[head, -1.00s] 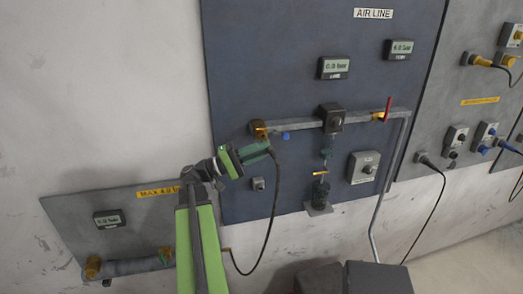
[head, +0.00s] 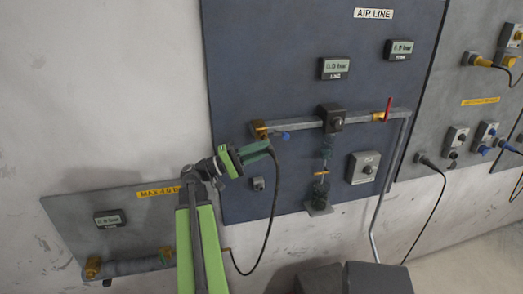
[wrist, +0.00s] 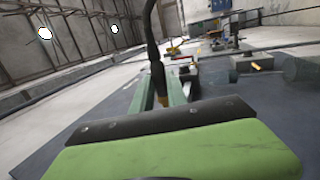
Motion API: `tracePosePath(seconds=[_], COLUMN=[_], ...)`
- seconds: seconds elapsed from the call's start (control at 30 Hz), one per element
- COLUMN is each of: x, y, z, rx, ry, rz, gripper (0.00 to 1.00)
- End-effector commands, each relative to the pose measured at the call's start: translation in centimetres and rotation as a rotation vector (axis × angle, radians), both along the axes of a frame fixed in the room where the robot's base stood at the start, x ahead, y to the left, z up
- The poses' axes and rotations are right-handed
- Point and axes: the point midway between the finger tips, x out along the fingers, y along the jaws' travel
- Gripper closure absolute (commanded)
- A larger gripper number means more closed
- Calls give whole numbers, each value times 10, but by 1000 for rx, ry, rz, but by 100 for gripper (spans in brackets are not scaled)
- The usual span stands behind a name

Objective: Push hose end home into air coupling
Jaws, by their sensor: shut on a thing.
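My gripper (head: 262,149) is in front of the left part of the dark blue AIR LINE panel, just below the left end of its grey pipe. It is shut on the end of a black hose (head: 274,200). The hose hangs from the jaws in a loop toward the lower left panel. In the wrist view the hose (wrist: 153,45) runs up from between the green fingers (wrist: 160,90), with a brass-coloured part low between them. A brass fitting (head: 258,130) sits at the pipe's left end, above the gripper. I cannot tell whether it is the air coupling or whether the hose end touches it.
The panel carries a LINE display (head: 335,68), a red lever (head: 388,108), a blue knob (head: 286,135) and a dark green standing device (head: 320,195). A lower panel (head: 70,225) with a grey cylinder is at left. Dark boxes (head: 378,279) stand below.

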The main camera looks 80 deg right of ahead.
Motion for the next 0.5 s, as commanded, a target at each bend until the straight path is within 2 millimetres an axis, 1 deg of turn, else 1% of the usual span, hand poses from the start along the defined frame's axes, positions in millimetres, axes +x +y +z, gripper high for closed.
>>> tracePosePath(seconds=[0.5], x=[6], y=[-12], z=[0], rx=[0], ry=[0], rz=[0], gripper=[100])
